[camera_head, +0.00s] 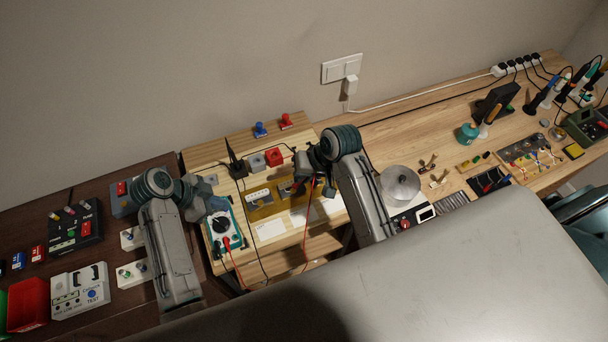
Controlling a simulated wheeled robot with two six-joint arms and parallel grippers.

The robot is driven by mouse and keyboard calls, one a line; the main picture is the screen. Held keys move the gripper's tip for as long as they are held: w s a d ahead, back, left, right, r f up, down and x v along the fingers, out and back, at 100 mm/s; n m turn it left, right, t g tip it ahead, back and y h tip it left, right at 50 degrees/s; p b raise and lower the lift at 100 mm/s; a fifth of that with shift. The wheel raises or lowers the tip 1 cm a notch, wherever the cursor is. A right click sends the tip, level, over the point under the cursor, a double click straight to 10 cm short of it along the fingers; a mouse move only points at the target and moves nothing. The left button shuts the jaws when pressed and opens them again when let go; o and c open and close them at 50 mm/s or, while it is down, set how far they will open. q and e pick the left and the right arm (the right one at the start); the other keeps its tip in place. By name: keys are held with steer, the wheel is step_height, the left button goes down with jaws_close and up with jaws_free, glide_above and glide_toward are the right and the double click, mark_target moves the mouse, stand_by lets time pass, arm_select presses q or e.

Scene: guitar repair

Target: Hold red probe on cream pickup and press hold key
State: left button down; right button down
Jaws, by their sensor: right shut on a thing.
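My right gripper (306,186) is shut on the red probe, which is mostly hidden by the fingers; its red lead (307,218) hangs down from there. The gripper is over the right end of a yellow-brown plate (264,211). A pale pickup (258,195) lies on this plate; another, partly covered by my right gripper, is beside it. Whether the probe tip touches a pickup cannot be told. The teal-edged multimeter (223,231) has a dark dial and plugged leads. My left gripper (208,207) is at its upper edge; its fingers are unclear and the hold key is not discernible.
Grey and red blocks (274,157) and a black stand (236,162) are behind the plate. Blue and red clamps (286,121) are at the back edge. A round grey lidded thing (400,184) stands right of my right arm. A red bin (28,304) is far left.

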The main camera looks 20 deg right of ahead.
steer(key=shift+f, duration=0.7)
stand_by(1.7)
arm_select(q)
steer(key=shift+f, duration=0.6)
arm_select(e)
steer(key=shift+s, duration=0.1)
stand_by(0.5)
arm_select(q)
step_height(320, 180, up, 7)
stand_by(1.2)
stand_by(1.0)
arm_select(e)
steer(key=shift+r, duration=3.55)
